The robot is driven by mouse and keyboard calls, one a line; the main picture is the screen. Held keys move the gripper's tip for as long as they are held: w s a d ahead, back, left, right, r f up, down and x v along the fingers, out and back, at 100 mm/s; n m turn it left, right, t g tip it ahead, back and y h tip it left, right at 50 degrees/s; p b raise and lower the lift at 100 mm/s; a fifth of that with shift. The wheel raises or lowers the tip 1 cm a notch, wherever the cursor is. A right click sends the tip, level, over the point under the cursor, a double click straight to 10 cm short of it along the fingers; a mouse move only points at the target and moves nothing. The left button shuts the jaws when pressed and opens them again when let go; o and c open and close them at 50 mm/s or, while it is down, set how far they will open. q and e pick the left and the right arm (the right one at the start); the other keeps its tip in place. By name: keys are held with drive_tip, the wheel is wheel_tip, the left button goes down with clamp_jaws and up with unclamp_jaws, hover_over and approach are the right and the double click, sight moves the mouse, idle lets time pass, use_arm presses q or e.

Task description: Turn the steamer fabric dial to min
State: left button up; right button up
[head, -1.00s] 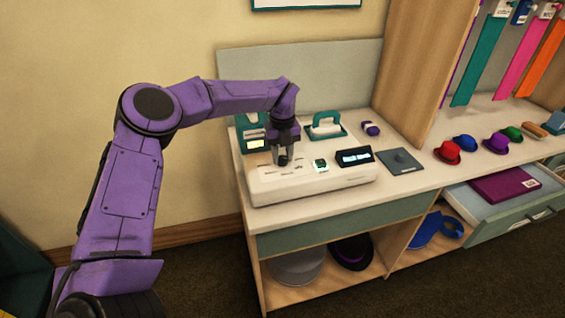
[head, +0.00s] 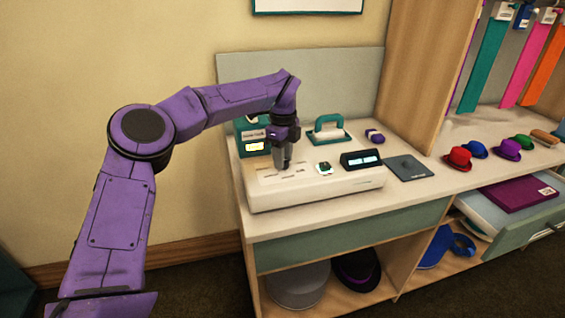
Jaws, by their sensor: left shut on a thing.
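The steamer (head: 310,187) is a long white console on the counter, with label marks on its top, a small dark green-and-white control and a dark display with lit readouts (head: 362,160). My left gripper (head: 284,166) points down onto the left part of the console's top. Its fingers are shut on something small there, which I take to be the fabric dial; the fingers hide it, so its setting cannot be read. My right gripper is not in view.
An open drawer (head: 530,215) sticks out at the lower right.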

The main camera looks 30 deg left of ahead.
use_arm(q)
drive_tip(key=shift+d+r+n, duration=0.1)
drive_tip(key=shift+n, duration=0.2)
idle(0.4)
drive_tip(key=o, duration=1)
drive_tip(key=shift+d, duration=0.1)
drive_tip(key=shift+o, duration=0.2)
wheel_tip(320, 180, up, 11)
drive_tip(key=p, duration=0.1)
drive_tip(key=shift+f, duration=0.2)
